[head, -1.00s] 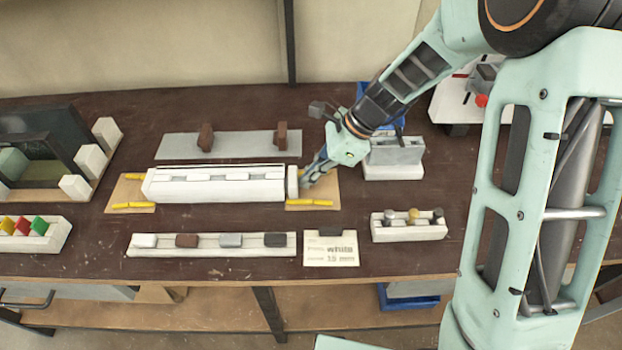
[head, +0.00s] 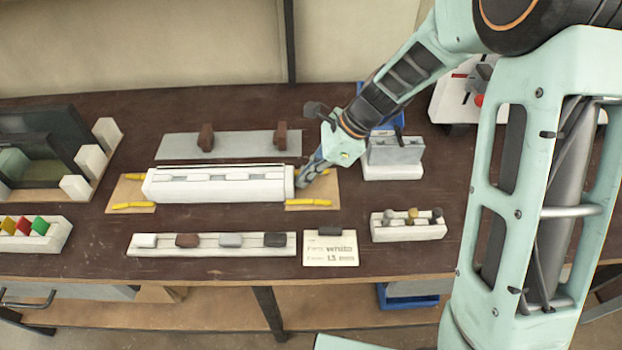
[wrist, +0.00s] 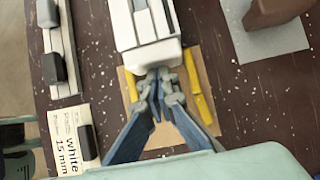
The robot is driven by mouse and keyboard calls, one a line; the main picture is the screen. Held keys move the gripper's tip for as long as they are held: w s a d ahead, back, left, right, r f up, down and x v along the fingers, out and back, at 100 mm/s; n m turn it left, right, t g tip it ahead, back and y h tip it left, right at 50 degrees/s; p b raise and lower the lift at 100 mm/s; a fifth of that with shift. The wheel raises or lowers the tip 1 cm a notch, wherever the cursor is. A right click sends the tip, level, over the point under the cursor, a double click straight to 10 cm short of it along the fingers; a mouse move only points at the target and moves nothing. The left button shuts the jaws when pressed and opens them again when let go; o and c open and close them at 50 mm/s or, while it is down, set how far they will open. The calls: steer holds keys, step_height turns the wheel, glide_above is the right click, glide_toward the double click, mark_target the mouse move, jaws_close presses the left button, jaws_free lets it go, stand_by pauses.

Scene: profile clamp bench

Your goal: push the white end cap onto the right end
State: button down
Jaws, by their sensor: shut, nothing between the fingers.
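The white profile (head: 215,187) lies along its fixture, with its right end towards my gripper. The white end cap (head: 289,182) sits against that right end, with no clear gap visible. In the wrist view the end cap (wrist: 153,55) is at the profile's near end, between yellow strips. My gripper (head: 302,180) is shut and empty, just right of the cap. In the wrist view its fingertips (wrist: 158,76) are at the cap's outer face and appear to touch it. The fingertips hide part of that face.
A rack (head: 212,245) of white, brown, grey and black blocks stands in front, beside a card (head: 330,250) reading white, 15 mm. Brown blocks stand on a grey plate (head: 240,145) behind. A grey block on a white base (head: 394,160) and a knob rack (head: 408,228) are at right.

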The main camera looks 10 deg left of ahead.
steer(key=shift+w+d, duration=0.25)
steer(key=shift+d, duration=0.65)
step_height(320, 180, up, 8)
steer(key=p, duration=0.7)
